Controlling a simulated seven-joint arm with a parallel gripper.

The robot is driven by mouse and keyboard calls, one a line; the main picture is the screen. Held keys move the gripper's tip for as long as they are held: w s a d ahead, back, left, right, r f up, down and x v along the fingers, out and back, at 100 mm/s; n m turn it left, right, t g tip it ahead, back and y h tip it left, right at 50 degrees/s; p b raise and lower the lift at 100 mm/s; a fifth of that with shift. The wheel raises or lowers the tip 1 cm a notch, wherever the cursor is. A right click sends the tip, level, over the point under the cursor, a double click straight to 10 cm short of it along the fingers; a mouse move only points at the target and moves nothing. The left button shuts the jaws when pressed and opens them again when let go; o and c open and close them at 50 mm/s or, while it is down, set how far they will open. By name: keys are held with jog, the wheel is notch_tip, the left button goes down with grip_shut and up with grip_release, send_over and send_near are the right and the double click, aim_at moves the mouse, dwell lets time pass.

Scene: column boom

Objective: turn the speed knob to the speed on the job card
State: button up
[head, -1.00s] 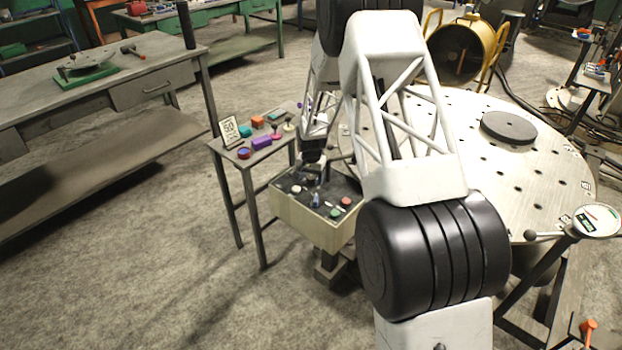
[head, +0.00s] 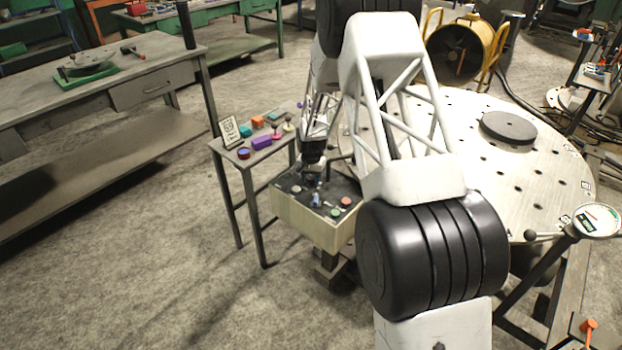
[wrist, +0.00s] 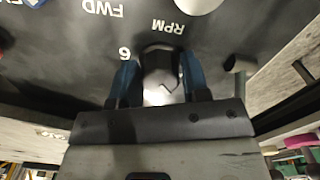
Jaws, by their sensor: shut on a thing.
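The control box (head: 310,222) with a dark top panel stands beside the round table in the head view. My gripper (wrist: 158,70) is over this panel in the wrist view, its two blue fingers on either side of a round grey and black knob (wrist: 161,92). It is shut on the knob. White panel lettering reads upside down: "RPM" and "FWD", with a digit that looks like 6 beside the left finger. The knob's pointer and most of its scale are hidden. The job card (head: 229,131) stands on the small side table; its writing is too small to read.
The small side table (head: 222,148) carries several coloured pieces, including a purple block (head: 262,143). The round perforated table (head: 470,170) is close on the right. Green and red buttons (head: 346,201) sit on the panel's near side. Open floor lies to the left.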

aim_at(311, 177)
jog(key=shift+m, duration=0.3)
jog(key=m, duration=0.8)
dwell(0.4)
jog(key=o, duration=0.9)
jog(key=shift+r, duration=0.1)
jog(key=shift+r, duration=3.8)
